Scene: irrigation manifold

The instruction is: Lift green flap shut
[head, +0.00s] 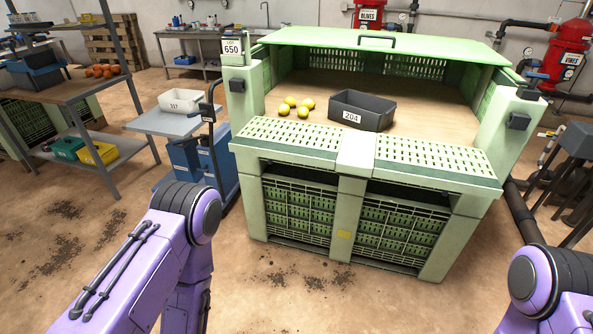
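A large pale green bin (345,205) stands ahead of me. A bright green panel with a dark handle (300,36) runs along its far upper edge. Slotted green panels (440,158) lie nearly flat along its near side, one on each side of a plain middle piece. I cannot tell for sure which of these is the flap. The bin's top is open between them, showing a brown inner surface (440,107). Only upper parts of my purple arms show, at the lower left and lower right. Both grippers are out of view.
Several yellow fruits (303,112) and a dark grey tub marked 204 (362,110) sit inside the bin. A small table with a white tub (186,101) and blue crates stand to the left. A dark pipe (521,211) runs along the right. Floor in front is clear.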

